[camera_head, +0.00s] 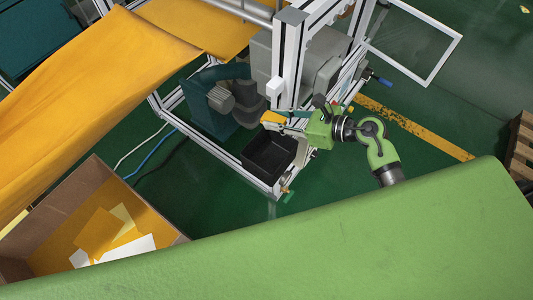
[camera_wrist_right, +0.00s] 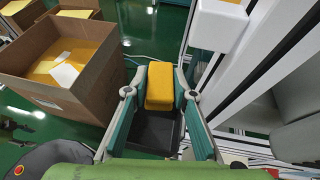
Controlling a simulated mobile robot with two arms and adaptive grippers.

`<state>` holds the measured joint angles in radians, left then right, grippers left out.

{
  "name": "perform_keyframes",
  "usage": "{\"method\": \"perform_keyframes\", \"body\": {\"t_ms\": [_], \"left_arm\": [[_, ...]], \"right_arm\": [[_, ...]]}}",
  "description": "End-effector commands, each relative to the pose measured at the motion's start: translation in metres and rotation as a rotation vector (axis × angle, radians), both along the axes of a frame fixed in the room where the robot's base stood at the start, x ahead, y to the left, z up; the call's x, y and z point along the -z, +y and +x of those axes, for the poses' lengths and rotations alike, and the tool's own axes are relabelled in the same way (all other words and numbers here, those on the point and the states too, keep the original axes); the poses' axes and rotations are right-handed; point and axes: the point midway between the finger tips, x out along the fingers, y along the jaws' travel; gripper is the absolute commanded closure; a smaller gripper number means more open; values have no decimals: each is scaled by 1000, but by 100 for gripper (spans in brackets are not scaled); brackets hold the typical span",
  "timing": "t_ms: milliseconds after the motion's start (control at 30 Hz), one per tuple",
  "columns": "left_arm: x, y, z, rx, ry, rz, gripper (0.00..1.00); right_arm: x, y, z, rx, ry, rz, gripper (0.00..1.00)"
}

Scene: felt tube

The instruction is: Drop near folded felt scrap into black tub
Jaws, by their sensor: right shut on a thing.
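The folded felt scrap is a small yellow-orange block (camera_head: 274,117). It also shows in the right wrist view (camera_wrist_right: 160,84), between the fingers. My right gripper (camera_head: 283,123) is shut on the scrap and holds it over the back left part of the black tub. The black tub (camera_head: 268,157) is an open square bin beside the machine frame. Its dark inside (camera_wrist_right: 154,132) shows below the scrap in the right wrist view, and the part I can see looks empty. My left gripper is not in view.
A cardboard box (camera_head: 75,207) with yellow and white sheets stands at the lower left. A metal machine frame (camera_head: 291,55) with a motor rises just behind the tub. A wide yellow felt sheet (camera_head: 90,90) slopes across the left. Open green floor lies right of the frame.

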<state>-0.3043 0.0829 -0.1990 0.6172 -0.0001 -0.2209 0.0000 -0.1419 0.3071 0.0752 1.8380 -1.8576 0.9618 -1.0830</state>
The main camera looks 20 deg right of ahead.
Motion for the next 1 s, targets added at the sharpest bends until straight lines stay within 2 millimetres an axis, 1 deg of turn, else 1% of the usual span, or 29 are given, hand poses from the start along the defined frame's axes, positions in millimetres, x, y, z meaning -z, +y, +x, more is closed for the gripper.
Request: {"method": "perform_keyframes", "body": {"t_ms": [33,100,200,333,600,733,967,1000], "left_arm": [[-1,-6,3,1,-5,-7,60],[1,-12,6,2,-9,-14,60],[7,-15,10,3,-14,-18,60],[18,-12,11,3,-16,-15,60],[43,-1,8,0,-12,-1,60],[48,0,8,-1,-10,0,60],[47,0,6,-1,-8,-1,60],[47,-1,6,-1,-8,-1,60]], "right_arm": [[5,1,0,2,2,1,87],[10,1,1,4,0,1,87],[17,2,1,4,-1,2,87],[30,2,1,5,0,3,87],[61,1,1,6,0,4,87],[67,1,1,5,-2,2,87],[66,1,1,4,-1,2,87],[66,1,1,4,-1,2,73]]}}
